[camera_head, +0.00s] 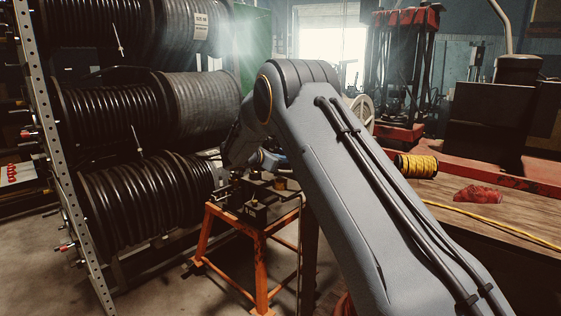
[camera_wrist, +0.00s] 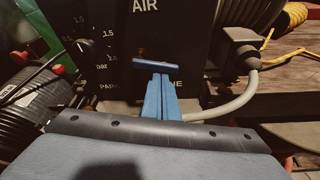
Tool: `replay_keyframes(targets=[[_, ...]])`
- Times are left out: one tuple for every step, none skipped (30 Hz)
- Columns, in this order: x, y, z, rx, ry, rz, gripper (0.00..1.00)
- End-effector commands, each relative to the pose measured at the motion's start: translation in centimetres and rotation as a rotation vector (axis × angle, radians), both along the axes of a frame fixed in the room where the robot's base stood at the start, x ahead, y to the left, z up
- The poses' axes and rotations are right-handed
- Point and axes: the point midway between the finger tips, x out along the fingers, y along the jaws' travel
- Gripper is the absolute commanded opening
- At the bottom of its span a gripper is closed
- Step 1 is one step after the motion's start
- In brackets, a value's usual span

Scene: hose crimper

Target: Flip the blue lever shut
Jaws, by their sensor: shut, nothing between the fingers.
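The blue lever (camera_wrist: 156,64) shows in the wrist view as a short, nearly level bar on a black panel (camera_wrist: 172,30) marked "AIR". A small brass-coloured part sits just above its left half. My gripper (camera_wrist: 160,77) is shut and empty, its two blue fingers side by side. The fingertips appear just below the lever's middle; I cannot tell whether they touch it. The fingers hide part of the lettering at the panel's bottom. In the head view my arm hides most of the gripper and I cannot make out the lever.
A dial (camera_wrist: 84,46) is left of the lever, and a grey cable (camera_wrist: 243,92) curves at right. In the head view, hose reels (camera_head: 130,110) fill the left, an orange-legged stand (camera_head: 262,265) is in the middle, and a wooden bench (camera_head: 490,208) with yellow rope is at right.

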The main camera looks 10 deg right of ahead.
Motion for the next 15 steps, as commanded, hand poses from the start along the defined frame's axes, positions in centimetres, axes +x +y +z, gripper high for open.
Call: replay_keyframes(targets=[[0.13,0.12,0.00,0.000,0.000,0.001,0.00],[0.21,0.19,0.04,0.001,-0.001,0.001,0.00],[0.34,0.28,0.09,0.000,-0.002,0.001,0.00],[0.43,0.35,0.12,0.000,-0.002,0.001,0.00],[0.52,0.44,0.14,0.001,-0.002,0.001,0.00],[0.66,0.56,0.18,0.001,-0.002,0.001,0.00],[0.77,0.65,0.23,0.001,-0.002,0.001,0.00],[0.87,0.72,0.27,0.001,-0.002,0.001,0.00],[0.98,0.82,0.34,0.001,-0.002,0.001,0.00],[1.04,0.87,0.36,0.001,-0.001,0.002,0.00],[1.08,0.91,0.38,0.001,-0.001,0.002,0.00],[1.11,0.94,0.41,0.001,-0.001,0.002,0.00],[1.12,0.96,0.42,0.001,0.000,0.001,0.00],[1.12,0.95,0.44,0.001,0.000,0.001,0.00],[1.12,0.95,0.45,0.001,0.000,0.001,0.00]])
